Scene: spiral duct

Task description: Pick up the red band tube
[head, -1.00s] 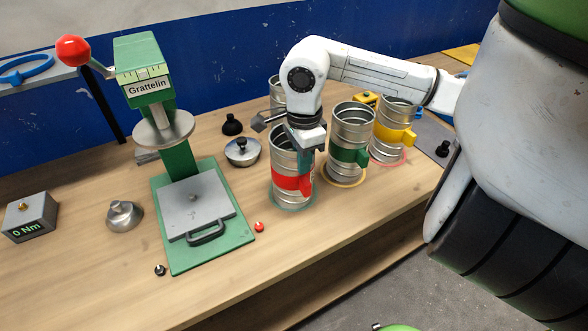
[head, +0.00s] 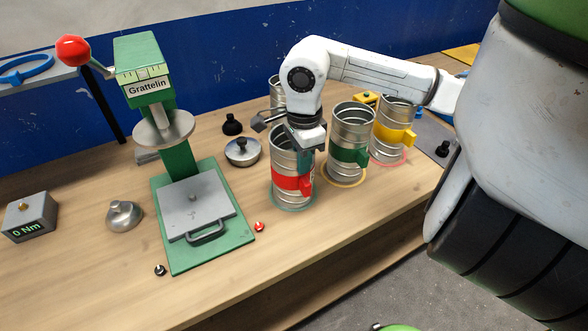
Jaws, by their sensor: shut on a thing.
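The red band tube (head: 285,183) is a ribbed metal cylinder with a red band and a red tab. It stands upright on the wooden bench, inside a teal ring mark (head: 292,207). My gripper (head: 303,152) comes down from above at the tube's right side and is shut on the red band tube. The tube's upper right part is hidden behind the gripper, and the fingertips are only partly visible.
Right of it stand a green band tube (head: 348,155) and a yellow band tube (head: 390,134), close by. Another metal tube (head: 276,92) shows behind my arm. A green press (head: 188,200) and a round lidded weight (head: 242,151) stand left.

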